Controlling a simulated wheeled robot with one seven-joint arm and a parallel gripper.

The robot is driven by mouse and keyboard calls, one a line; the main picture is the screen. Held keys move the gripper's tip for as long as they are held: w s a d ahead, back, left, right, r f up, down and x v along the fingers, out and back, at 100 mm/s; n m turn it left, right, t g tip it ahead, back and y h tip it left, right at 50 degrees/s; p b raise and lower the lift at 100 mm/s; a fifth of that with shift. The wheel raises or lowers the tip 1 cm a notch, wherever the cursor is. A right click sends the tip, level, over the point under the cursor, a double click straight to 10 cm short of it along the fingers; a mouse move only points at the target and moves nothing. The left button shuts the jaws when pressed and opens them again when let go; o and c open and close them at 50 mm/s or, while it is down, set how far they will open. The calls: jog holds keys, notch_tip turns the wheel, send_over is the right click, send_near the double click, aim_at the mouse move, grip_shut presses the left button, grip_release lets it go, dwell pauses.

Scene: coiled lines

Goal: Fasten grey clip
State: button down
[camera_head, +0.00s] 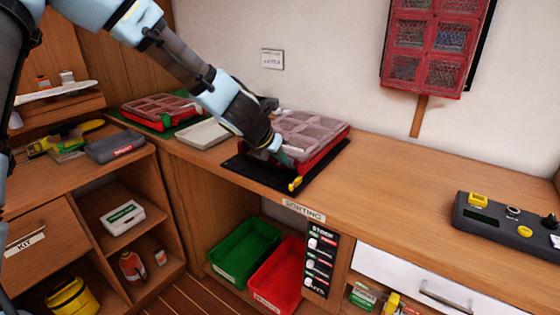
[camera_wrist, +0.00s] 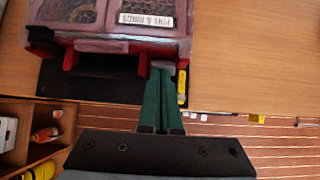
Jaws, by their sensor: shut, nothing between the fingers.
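The red organizer case (camera_head: 318,141) with a clear, compartmented lid lies closed on a black mat (camera_head: 250,172). The case also fills the top of the wrist view (camera_wrist: 110,43). A grey clip (camera_wrist: 163,65) is at its front edge, by my fingertips.
A pale tray (camera_head: 203,134) and another red case (camera_head: 158,110) on a green mat stand to the left. The counter to the right is clear up to a dark control box (camera_head: 510,222). Green (camera_head: 245,252) and red (camera_head: 278,275) bins sit below the counter.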

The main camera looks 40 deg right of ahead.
jog(key=shift+w+d+r, duration=0.1)
jog(key=shift+d+r, duration=0.4)
jog(key=shift+d, duration=0.1)
jog(key=shift+w+d+r+p, duration=0.1)
jog(key=shift+w+d+p, duration=0.05)
jog(key=shift+d+p, duration=0.25)
jog(key=shift+r, duration=0.15)
jog(key=shift+r+p, duration=0.7)
jog(key=shift+p, duration=0.05)
jog(key=shift+a, duration=0.1)
